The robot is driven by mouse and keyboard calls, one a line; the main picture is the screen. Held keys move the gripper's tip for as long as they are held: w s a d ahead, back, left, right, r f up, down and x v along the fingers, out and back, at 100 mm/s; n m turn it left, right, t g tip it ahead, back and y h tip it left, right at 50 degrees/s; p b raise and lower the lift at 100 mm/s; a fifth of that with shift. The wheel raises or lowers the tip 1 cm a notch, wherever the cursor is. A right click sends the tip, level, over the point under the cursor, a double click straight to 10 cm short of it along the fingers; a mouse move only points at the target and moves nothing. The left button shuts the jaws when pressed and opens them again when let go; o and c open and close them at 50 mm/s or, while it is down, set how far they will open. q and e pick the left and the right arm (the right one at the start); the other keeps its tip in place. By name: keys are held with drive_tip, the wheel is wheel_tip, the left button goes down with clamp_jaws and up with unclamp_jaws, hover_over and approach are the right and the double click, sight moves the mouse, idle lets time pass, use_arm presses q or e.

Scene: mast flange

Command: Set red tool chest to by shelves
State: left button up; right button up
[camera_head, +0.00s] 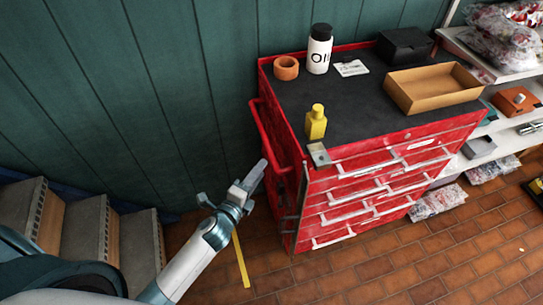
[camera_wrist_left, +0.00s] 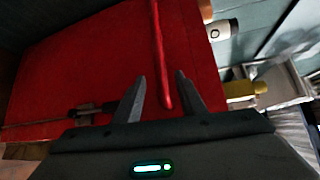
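The red tool chest (camera_head: 350,180) stands upright on the brick floor against the green wall, with a dark top and several drawers with pale handles. A red side handle bar (camera_head: 262,128) runs along its left side. My left gripper (camera_head: 259,172) is beside that side, near the handle's front end. In the left wrist view its fingers (camera_wrist_left: 158,80) are apart, and the red handle bar (camera_wrist_left: 159,50) shows between them. I cannot tell whether they touch it. The chest's red side panel (camera_wrist_left: 80,65) fills much of that view. My right gripper is not in view.
White shelves (camera_head: 500,145) with bags and boxes stand close to the chest's right. On the chest are a cardboard tray (camera_head: 432,87), a white bottle (camera_head: 319,50), a yellow bottle (camera_head: 316,122) and tape (camera_head: 286,68). Steps (camera_head: 90,235) stand left.

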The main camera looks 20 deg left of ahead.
sight(272, 155)
use_arm(q)
drive_tip(key=b+x, duration=0.2)
drive_tip(key=x, duration=0.7)
drive_tip(key=shift+d, duration=0.1)
drive_tip(key=shift+c, duration=0.2)
clamp_jaws()
